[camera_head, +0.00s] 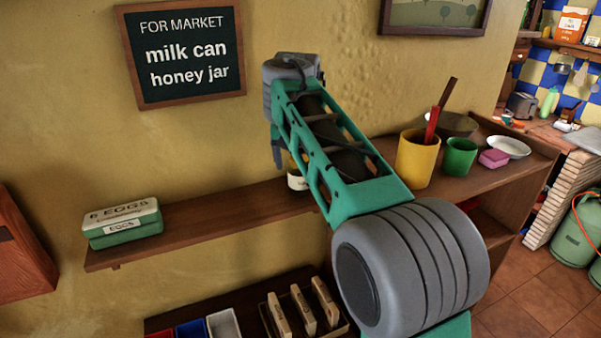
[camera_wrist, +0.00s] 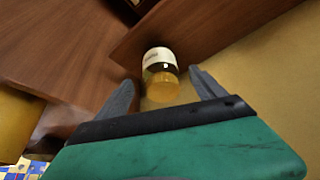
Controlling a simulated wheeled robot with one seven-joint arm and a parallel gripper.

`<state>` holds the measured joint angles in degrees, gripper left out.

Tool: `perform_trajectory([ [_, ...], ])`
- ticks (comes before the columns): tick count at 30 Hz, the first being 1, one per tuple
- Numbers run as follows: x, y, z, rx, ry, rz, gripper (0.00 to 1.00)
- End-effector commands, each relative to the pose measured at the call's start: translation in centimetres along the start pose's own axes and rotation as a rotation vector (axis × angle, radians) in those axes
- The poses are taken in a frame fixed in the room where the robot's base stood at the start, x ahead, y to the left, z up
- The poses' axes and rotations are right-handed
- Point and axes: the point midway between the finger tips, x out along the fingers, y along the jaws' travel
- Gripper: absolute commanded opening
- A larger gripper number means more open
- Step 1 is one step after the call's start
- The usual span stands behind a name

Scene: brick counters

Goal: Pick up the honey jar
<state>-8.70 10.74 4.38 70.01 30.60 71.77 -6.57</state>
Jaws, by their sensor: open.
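The honey jar (camera_head: 297,181) stands on the wooden wall shelf in the head view, mostly hidden behind my arm; part of its pale label shows. In the wrist view the jar (camera_wrist: 160,58) has a white label, a dark band and a golden round end facing the camera. My gripper (camera_wrist: 163,86) is open, with one grey finger on each side of the jar's near end in that view. I cannot tell whether either finger touches it. In the head view my gripper (camera_head: 277,155) is at the jar's upper left, partly hidden by my arm.
A green egg box (camera_head: 123,223) sits at the shelf's left end. The wooden shelf (camera_head: 215,212) is clear between egg box and jar.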

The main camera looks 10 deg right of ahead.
Motion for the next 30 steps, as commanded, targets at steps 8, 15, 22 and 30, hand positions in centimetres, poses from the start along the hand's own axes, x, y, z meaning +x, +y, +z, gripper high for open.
perform_trajectory([
  [8, 4.1, 0.1, -0.3, 0.0, -0.005, 0.003, 0.79],
  [15, 7.2, -0.1, -0.5, 0.001, -0.001, 0.0, 0.79],
  [22, 7.3, -0.1, -0.4, 0.0, 0.0, 0.0, 0.75],
  [30, 7.3, -0.1, -0.4, 0.0, -0.001, 0.0, 0.53],
])
